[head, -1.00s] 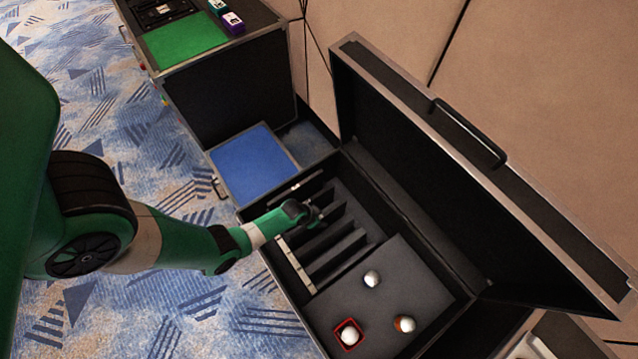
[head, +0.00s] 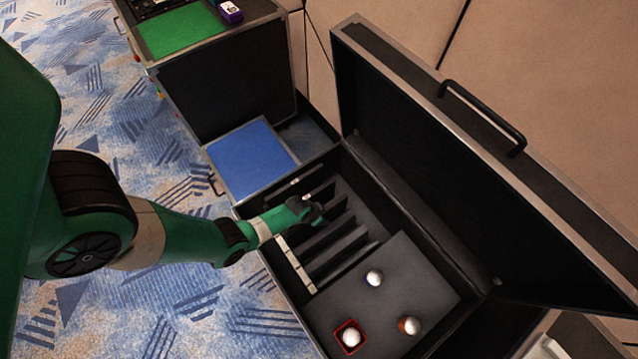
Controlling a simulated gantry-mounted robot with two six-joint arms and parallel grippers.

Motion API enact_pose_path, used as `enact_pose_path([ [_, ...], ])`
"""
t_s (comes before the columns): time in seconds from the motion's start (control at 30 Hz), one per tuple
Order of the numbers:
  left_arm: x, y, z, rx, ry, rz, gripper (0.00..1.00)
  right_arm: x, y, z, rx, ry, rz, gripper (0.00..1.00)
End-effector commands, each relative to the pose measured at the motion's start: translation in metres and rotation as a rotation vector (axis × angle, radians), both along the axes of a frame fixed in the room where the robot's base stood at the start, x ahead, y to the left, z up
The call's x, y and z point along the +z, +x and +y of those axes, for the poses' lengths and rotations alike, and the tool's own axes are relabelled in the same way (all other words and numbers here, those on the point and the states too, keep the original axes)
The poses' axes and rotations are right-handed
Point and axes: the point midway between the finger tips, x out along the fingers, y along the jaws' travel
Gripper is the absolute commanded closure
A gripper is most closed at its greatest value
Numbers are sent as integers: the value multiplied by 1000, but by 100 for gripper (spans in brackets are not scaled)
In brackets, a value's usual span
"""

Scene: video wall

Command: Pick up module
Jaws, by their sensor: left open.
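An open black flight case (head: 285,292) with metal edges stands at the centre right. Several dark upright slabs with slots between them fill its left part; they may be the modules (head: 340,250), but I cannot tell which one is meant. My left gripper (head: 318,211) is over the far end of these slots, at the case's left side. Its fingers are small and dark against the slots, so contact cannot be made out. It is open, and I see nothing held in it. My right gripper is not in view.
The raised lid (head: 450,170) walls off the right side. Three white balls, one in a red square frame (head: 350,337), sit on the case's grey panel (head: 390,265). A blue-topped drawer (head: 250,160) and a cabinet with a green mat (head: 180,32) and purple box (head: 231,13) stand beyond.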

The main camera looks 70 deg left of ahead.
Motion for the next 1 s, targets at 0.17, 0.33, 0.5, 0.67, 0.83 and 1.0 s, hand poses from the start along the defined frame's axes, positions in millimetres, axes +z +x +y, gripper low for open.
enact_pose_path([
  [0.17, -2, 0, 0, 0, 0, 0, 45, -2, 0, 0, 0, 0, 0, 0],
  [0.33, -2, 0, 0, 0, 0, 0, 45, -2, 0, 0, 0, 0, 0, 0],
  [0.5, -2, 0, 0, 0, 0, 0, 72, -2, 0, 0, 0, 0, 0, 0],
  [0.67, -2, 0, 0, 0, 0, 0, 100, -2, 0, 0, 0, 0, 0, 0],
  [0.83, -2, 0, 0, 0, 0, 0, 100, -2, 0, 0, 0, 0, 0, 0],
  [1.0, -2, 0, 0, 0, 0, 0, 100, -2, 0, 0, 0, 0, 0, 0],
])
